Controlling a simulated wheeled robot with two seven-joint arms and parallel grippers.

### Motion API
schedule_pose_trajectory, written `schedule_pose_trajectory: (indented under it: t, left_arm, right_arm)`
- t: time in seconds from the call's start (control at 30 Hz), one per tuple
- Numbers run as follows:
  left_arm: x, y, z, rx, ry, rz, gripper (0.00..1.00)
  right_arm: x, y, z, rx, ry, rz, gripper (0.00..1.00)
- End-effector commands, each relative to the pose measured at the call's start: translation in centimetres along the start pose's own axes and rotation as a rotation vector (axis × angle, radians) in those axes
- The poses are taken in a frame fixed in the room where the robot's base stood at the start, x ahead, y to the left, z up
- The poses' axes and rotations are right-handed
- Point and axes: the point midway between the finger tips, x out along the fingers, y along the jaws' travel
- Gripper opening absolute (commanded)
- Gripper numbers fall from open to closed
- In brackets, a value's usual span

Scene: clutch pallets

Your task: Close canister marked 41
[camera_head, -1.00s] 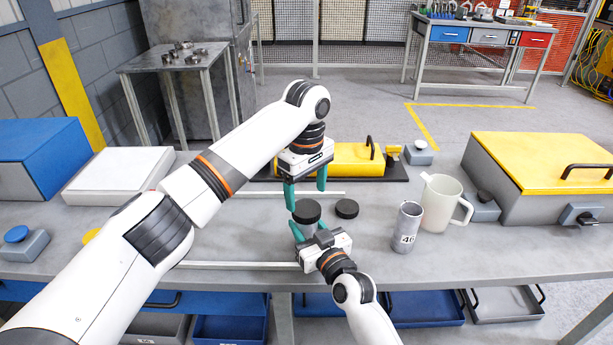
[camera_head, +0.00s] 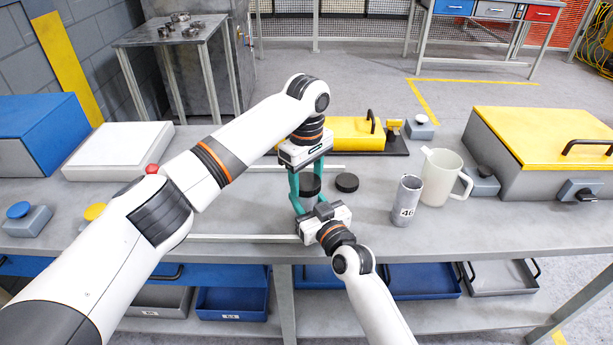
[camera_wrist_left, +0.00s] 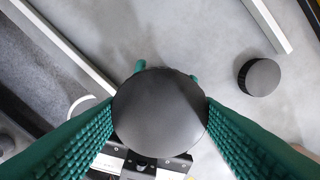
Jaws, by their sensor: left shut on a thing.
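A grey canister (camera_head: 308,203) stands on the bench with a black lid (camera_head: 311,184) on its top; its marking is hidden. My left gripper (camera_head: 307,180) comes down from above, its teal fingers on both sides of the lid, shut on it. In the left wrist view the round lid (camera_wrist_left: 160,112) fills the space between the fingers. My right gripper (camera_head: 303,206) reaches in low from the front, its fingers around the canister body; its fingertips show past the lid in the wrist view. Whether the lid is fully seated cannot be seen.
A loose black lid (camera_head: 347,182) lies just right. A grey canister marked 46 (camera_head: 407,200) and a pale jug (camera_head: 441,178) stand further right. A yellow-lidded box (camera_head: 545,140) is at far right, a yellow case (camera_head: 355,133) behind, a white box (camera_head: 120,150) at left.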

Motion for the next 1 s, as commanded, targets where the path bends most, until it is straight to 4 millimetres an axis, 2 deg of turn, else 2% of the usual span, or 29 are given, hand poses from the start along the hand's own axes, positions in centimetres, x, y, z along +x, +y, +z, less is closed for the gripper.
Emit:
schedule_pose_trajectory:
  t: [0.13, 0.27, 1.0]
  left_arm:
    - [0.02, 0.00, -0.01, 0.102, 0.000, 0.000, 0.30]
    - [0.03, 0.01, 0.00, 0.360, 0.001, 0.000, 0.30]
    - [0.08, -0.02, 0.07, 2.119, -0.002, 0.001, 0.30]
  right_arm:
    - [0.00, 0.01, -0.01, 0.000, 0.000, 0.000, 0.00]
    - [0.00, 0.01, -0.01, 0.000, 0.000, 0.000, 0.00]
    - [-0.01, 0.01, -0.02, 0.000, 0.000, 0.000, 0.00]
